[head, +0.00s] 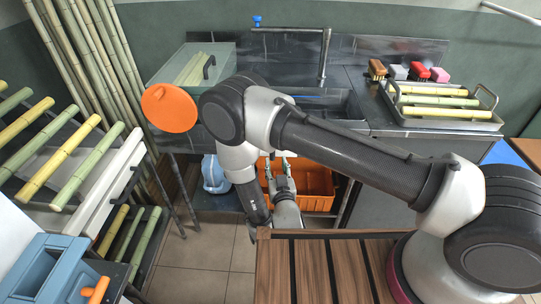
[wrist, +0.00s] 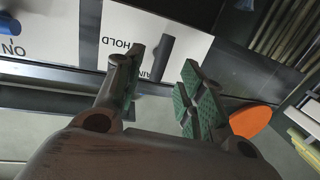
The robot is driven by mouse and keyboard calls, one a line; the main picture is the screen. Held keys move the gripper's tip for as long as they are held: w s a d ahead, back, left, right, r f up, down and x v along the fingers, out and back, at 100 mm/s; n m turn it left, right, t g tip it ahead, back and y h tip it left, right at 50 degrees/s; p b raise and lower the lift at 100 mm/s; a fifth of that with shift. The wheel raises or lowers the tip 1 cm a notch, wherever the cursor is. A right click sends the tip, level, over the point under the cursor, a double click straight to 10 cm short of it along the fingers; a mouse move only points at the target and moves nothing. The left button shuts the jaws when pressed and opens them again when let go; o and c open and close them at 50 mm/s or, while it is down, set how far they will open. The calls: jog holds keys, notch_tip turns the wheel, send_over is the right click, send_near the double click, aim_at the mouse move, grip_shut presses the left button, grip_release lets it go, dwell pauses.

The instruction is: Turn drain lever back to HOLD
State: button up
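In the wrist view a white panel label (wrist: 119,33) shows upside down, with HOLD and the end of a second word, partly hidden, that seems to be DRAIN. A dark bar-shaped lever (wrist: 163,58) stands over this label between the two words, slightly tilted. My gripper (wrist: 163,64) is open, its green-padded fingers apart on either side of the lever in the picture. I cannot tell that either finger touches it. In the head view my gripper (head: 279,164) points toward the sink cabinet, above the orange crate (head: 316,183). The lever cannot be made out there.
Another label (wrist: 35,28) reading ON, with a blue knob (wrist: 8,24), is beside the lever panel. An orange disc (head: 170,108) stands left of my arm. A steel sink (head: 323,99), a tray of cane (head: 438,122) and a slatted wooden table (head: 330,265) are around.

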jog(key=w, duration=0.2)
jog(key=w+a, duration=0.1)
jog(key=w, duration=0.2)
jog(key=w+r, duration=0.1)
jog(key=w, duration=0.1)
jog(key=shift+w+a, duration=0.25)
jog(key=shift+w, duration=0.1)
grip_shut()
